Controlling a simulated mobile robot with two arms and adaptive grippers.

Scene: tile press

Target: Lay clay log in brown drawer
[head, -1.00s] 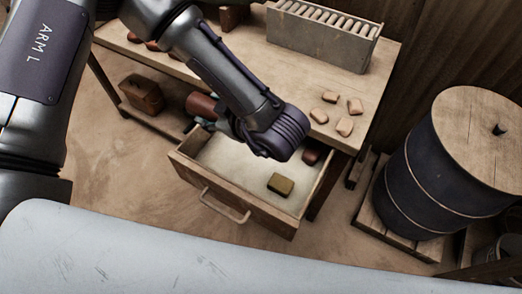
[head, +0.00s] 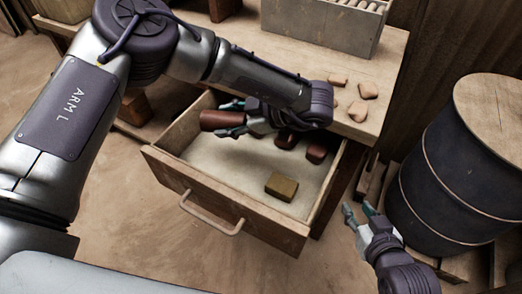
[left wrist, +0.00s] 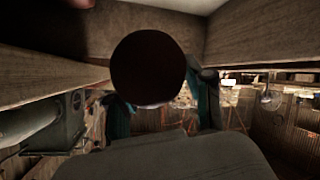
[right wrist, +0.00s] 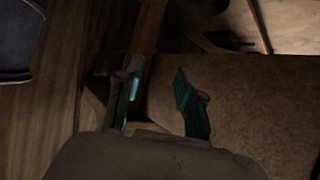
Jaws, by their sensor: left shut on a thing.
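The brown drawer (head: 250,222) is pulled open and has a pale inside floor. My left gripper (head: 237,119) is shut on a reddish-brown clay log (head: 214,120), over the back left part of the drawer. I cannot tell whether the log touches the floor. In the left wrist view the log's dark round end (left wrist: 148,68) sits between the teal fingers, with drawer walls around it. Two dark red pieces (head: 317,153) (head: 287,139) lie at the drawer's back right, partly hidden by my arm. My right gripper (head: 362,212) is open and empty, right of the drawer.
An olive-yellow block (head: 281,186) lies in the drawer's front right part. Above is a wooden bench (head: 385,62) with several pale clay lumps (head: 357,110) and a grey rack (head: 320,30). A dark barrel (head: 450,180) stands at the right. The drawer's middle floor is clear.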

